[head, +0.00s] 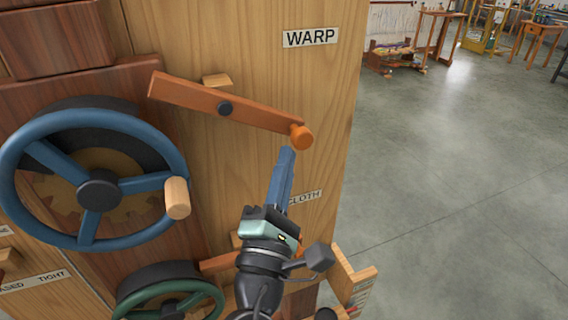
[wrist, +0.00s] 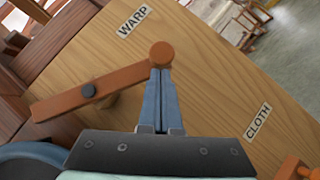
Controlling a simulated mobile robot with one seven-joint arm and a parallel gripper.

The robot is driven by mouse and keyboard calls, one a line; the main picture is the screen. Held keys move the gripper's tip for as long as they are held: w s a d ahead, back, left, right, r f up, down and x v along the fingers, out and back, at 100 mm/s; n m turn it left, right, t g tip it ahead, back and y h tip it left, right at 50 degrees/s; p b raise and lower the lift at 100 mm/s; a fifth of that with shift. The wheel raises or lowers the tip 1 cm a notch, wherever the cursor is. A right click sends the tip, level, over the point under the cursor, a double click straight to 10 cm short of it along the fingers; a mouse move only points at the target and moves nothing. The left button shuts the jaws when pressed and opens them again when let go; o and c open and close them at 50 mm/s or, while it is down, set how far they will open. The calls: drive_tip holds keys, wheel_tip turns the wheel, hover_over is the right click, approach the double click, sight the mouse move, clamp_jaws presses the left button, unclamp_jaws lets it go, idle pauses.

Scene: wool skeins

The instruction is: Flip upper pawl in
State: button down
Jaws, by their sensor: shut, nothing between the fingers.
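The upper pawl (head: 225,106) is an orange-brown wooden bar on a dark pivot, below the WARP label (head: 310,37). It slants down to the right and ends in a round orange knob (head: 302,136). In the wrist view the pawl (wrist: 88,92) runs up to the knob (wrist: 162,54). My gripper (head: 287,152) is shut and empty, its blue fingers just below the knob. In the wrist view the fingertips (wrist: 161,71) meet the knob's lower edge; I cannot tell whether they touch it.
A blue handwheel (head: 40,125) with a wooden handle (head: 177,197) is left of the pawl. A green handwheel (head: 215,300) and a lower wooden bar (head: 216,262) are below, partly behind my arm. The CLOTH label (head: 306,197) is beside my gripper. Open floor (head: 450,180) lies right.

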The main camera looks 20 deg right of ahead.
sight(307, 133)
drive_tip(key=shift+d, duration=0.15)
drive_tip(key=shift+d+r+n+b, duration=0.15)
drive_tip(key=shift+r+n+b, duration=0.15)
drive_tip(key=shift+n, duration=0.1)
drive_tip(key=shift+t, duration=0.4)
drive_tip(key=r+n+t, duration=0.1)
drive_tip(key=d+n+y+b, duration=0.1)
drive_tip(key=n, duration=0.1)
drive_tip(key=shift+d+r+t, duration=0.25)
drive_tip(key=shift+r+t, duration=0.1)
drive_tip(key=shift+t, duration=0.05)
drive_tip(key=shift+d+r+p, duration=0.3)
drive_tip(key=shift+r+p, duration=0.15)
drive_tip(key=shift+r, duration=0.15)
drive_tip(key=shift+d+r+p, duration=0.25)
drive_tip(key=shift+r+p, duration=0.2)
drive_tip(key=shift+r, duration=0.1)
drive_tip(key=shift+r, duration=0.15)
